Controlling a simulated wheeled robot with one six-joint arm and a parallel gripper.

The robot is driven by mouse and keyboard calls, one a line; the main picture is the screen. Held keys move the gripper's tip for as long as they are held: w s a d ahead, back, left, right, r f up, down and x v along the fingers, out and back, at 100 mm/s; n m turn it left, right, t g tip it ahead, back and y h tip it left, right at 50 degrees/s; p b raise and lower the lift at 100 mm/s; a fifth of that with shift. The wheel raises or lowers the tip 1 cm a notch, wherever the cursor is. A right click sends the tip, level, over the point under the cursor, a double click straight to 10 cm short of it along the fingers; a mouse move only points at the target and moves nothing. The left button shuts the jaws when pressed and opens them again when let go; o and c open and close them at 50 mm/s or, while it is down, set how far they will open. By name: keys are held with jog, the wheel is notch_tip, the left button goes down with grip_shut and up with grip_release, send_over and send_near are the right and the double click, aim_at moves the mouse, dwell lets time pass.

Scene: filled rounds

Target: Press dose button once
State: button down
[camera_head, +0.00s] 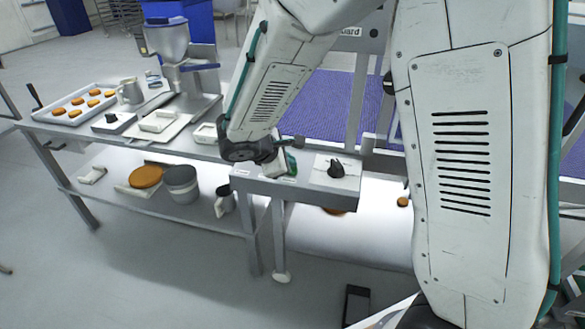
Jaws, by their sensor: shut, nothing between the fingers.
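My gripper (279,166) points down at the left part of a grey control panel (314,195). Its jaws look shut and empty. A small green part (291,162) shows right beside the fingertips, partly covered by them; I cannot tell whether it is the dose button or whether the fingers touch it. A black rotary knob (336,169) on a white plate is on the panel to the right of my gripper. A grey depositor machine with a hopper (167,42) stands on the bench at the back left.
A tray of filled rounds (78,104), a metal jug (130,91), a small box with a black knob (113,121) and a white tray (158,122) are on the bench. A grey tub (182,187) stands on the lower shelf. A purple belt (325,108) lies behind the panel.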

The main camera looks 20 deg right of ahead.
jog(key=shift+f, duration=0.55)
dwell(0.7)
jog(key=shift+r, duration=1)
jog(key=shift+r, duration=2.5)
